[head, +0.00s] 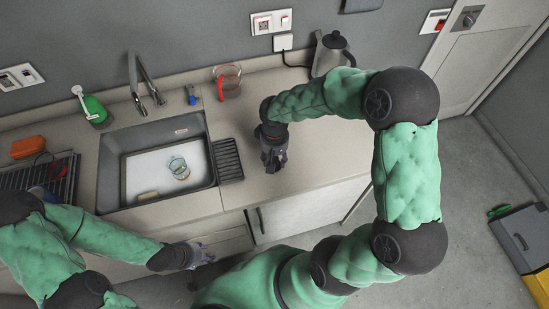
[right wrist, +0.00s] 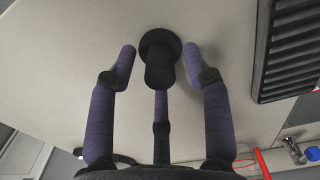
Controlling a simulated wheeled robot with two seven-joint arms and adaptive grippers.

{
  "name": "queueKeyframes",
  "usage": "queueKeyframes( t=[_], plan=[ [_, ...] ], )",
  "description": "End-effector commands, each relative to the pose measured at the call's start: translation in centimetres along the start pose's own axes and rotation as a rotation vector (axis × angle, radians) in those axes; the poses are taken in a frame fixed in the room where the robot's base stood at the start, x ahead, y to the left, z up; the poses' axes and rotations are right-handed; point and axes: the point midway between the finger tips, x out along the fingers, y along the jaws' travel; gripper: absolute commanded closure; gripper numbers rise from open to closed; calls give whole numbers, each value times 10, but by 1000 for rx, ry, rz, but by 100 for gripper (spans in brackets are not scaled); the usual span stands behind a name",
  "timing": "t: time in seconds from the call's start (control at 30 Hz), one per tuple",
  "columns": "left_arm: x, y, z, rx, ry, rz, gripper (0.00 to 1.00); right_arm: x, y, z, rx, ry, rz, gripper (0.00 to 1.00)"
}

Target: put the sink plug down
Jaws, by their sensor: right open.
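The black sink plug (right wrist: 159,65), a disc with a thick round knob, shows in the right wrist view against the beige worktop (right wrist: 70,60), apparently resting on it. My right gripper (right wrist: 160,72) is open, with its purple-wrapped fingers spread on either side of the knob and a third finger below. In the head view my right gripper (head: 273,160) points down over the worktop right of the sink (head: 157,200), and the plug is hidden there. My left gripper (head: 205,254) is low in front of the counter, away from the plug; its finger opening is unclear.
A glass (head: 179,167) lies in the sink. A ribbed black drain mat (head: 228,160) lies between the sink and my right gripper. A red-handled jug (head: 228,82), a kettle (head: 331,53) and a green soap bottle (head: 94,109) stand behind. The worktop to the right is clear.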

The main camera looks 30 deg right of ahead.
Motion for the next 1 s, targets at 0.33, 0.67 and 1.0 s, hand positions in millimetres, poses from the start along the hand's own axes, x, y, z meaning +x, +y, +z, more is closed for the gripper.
queueKeyframes(
  t=[0.33, 0.67, 1.0],
  plan=[
    [-14, 5, 1, 0, 0, 0, 60, -72, 0, -1, 0, 5, 0, 50],
    [-20, 7, 1, 0, 0, 0, 60, -108, 0, 0, 0, 1, 0, 50],
    [-20, 7, 1, 0, 0, 0, 60, -111, 0, 0, 1, 0, 0, 50]
  ],
)
